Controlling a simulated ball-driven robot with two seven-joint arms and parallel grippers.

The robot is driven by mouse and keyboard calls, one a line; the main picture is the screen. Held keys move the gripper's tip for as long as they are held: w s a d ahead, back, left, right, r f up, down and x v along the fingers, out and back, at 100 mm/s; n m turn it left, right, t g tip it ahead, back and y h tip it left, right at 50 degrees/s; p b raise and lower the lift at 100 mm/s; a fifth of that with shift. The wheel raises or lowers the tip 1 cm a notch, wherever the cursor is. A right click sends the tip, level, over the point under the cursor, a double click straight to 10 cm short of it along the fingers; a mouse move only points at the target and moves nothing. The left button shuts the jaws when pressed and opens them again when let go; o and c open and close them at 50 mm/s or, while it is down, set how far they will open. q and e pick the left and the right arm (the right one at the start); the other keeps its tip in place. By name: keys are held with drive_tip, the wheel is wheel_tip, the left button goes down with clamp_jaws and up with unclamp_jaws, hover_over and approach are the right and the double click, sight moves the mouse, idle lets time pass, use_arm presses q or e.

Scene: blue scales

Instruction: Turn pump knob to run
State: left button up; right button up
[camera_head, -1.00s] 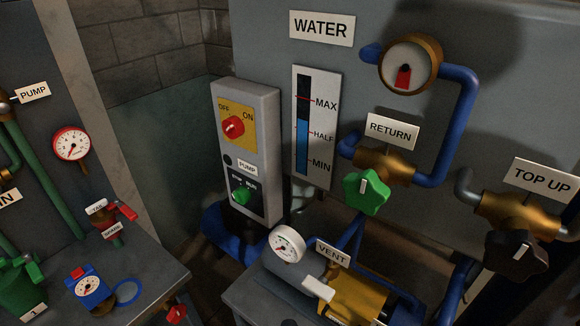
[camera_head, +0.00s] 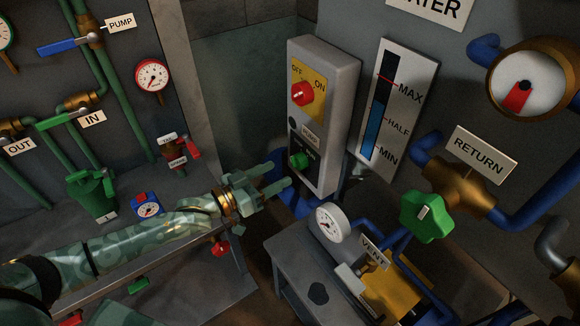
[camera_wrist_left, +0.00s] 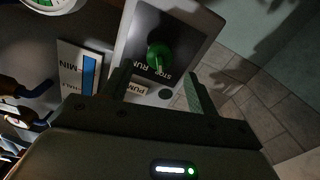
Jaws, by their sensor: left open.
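The grey control box (camera_head: 338,72) stands upright. The green pump knob (camera_head: 299,160) is on its dark lower plate, under the PUMP label (camera_head: 311,136). My left gripper (camera_head: 280,174) is open and empty, just left of the knob and apart from it. In the left wrist view the green knob (camera_wrist_left: 159,56) lies beyond the fingertips of my left gripper (camera_wrist_left: 155,85), roughly between them. STOP and RUN lettering shows beside the knob. A pale mark on it seems to point towards STOP. My right gripper is not in view.
A red OFF/ON knob (camera_head: 302,94) sits above on a yellow plate. The level gauge (camera_head: 385,105) is to the right. A white dial (camera_head: 329,222) and the green return valve (camera_head: 427,214) stand lower right. A grey bench (camera_head: 190,250) lies under my left arm.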

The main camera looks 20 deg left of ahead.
sight(298, 162)
use_arm(q)
drive_tip(key=x, duration=0.5)
drive_tip(key=c, duration=1)
drive_tip(key=shift+a+m+p, duration=0.1)
drive_tip(key=shift+m+p, duration=0.4)
drive_tip(key=shift+m, duration=5.4)
